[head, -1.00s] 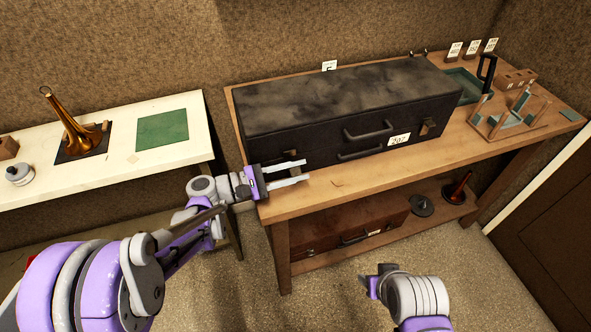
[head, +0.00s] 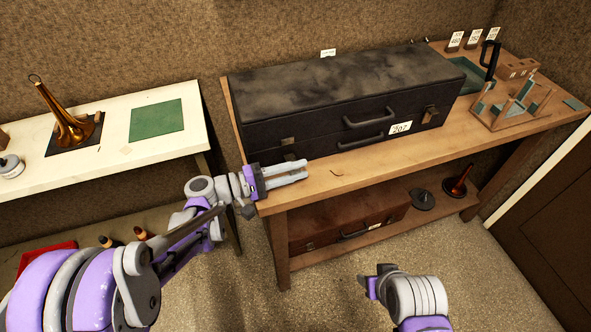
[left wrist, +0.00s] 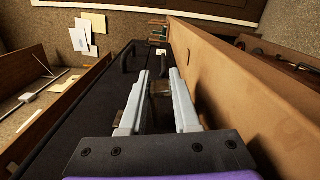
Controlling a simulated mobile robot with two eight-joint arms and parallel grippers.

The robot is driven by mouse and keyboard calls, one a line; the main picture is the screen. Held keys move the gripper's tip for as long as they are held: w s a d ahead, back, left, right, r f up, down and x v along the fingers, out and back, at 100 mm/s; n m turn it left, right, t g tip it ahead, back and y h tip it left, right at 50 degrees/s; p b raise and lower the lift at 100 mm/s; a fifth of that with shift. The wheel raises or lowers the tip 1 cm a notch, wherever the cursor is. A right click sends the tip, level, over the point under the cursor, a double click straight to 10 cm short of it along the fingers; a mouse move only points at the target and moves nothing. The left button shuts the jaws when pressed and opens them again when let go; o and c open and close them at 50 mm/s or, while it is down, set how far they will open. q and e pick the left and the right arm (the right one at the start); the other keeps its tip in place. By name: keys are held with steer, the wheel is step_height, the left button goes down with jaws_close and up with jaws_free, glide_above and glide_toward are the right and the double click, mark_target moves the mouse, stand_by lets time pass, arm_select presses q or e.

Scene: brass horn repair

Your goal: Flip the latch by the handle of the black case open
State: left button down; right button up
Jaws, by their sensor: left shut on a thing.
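The black case (head: 350,90) lies closed on the wooden bench in the head view, with bar handles (head: 368,118) and a white 207 tag on its front. A brass latch (head: 288,142) sits at the left of the front, and another latch (head: 431,112) at the right. My left gripper (head: 306,170) is at the front left of the case, its two grey fingers close together. In the left wrist view, the left gripper (left wrist: 160,90) is shut on a small dark brown piece, apparently the left latch, partly hidden by the fingers. My right gripper (head: 372,288) hangs low, its fingers unclear.
A brown case (head: 345,215) lies on the shelf below the bench (head: 400,165). A wooden rack (head: 510,105) stands at the bench's right. A white table (head: 115,150) at left bears a brass horn (head: 70,125) and a green mat (head: 157,120). The bench's front strip is mostly clear.

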arm_select(q)
steer(key=shift+f, duration=0.3)
steer(key=c, duration=0.8)
jaws_free()
steer(key=shift+o, duration=0.2)
steer(key=shift+r, duration=0.1)
steer(key=v, duration=1)
steer(key=shift+s+a+b, duration=0.15)
steer(key=shift+a+b, duration=0.2)
steer(key=shift+a, duration=0.05)
